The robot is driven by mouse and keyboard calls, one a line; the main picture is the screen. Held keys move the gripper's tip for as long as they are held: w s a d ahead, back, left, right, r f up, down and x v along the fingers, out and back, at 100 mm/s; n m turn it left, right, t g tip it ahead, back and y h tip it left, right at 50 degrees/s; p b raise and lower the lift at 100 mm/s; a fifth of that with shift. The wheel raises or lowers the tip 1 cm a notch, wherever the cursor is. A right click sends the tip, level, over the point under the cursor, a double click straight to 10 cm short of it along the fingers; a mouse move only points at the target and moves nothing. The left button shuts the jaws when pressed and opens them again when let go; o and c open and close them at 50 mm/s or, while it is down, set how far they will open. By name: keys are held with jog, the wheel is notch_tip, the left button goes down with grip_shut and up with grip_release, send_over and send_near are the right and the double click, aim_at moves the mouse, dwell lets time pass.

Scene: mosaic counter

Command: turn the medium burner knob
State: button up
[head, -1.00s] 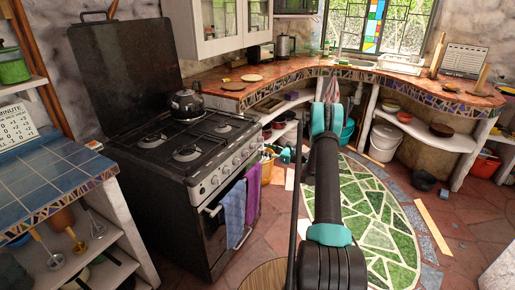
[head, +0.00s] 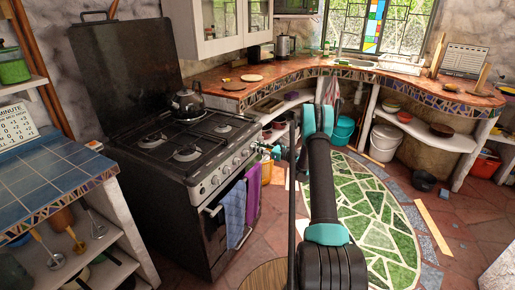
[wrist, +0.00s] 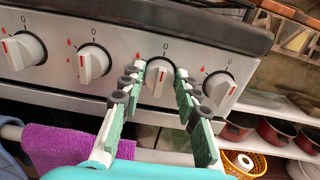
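The black stove (head: 165,185) has a row of white knobs along its front panel. In the wrist view, a knob (wrist: 158,84) with a red mark lies between the two fingers of my gripper (wrist: 160,78). The fingers are open, one on each side of the knob; I cannot tell if they touch it. Other knobs (wrist: 93,64) stand to the left and one knob (wrist: 219,88) is close on the right. Burner-size labels are too small to read. In the head view, my gripper (head: 264,148) is at the panel's right end.
A purple towel (head: 253,187) and a blue towel (head: 234,212) hang on the oven handle below the knobs. A kettle (head: 187,103) stands on the stove top. In the wrist view, red pots (wrist: 275,133) and a yellow basket (wrist: 246,163) are at the lower right.

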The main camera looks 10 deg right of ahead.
jog(key=shift+c, duration=1.4)
jog(key=n, duration=0.4)
jog(key=shift+n, duration=0.4)
jog(key=shift+s+f+n, duration=0.15)
jog(key=shift+n, duration=3.25)
jog(key=o, duration=1.1)
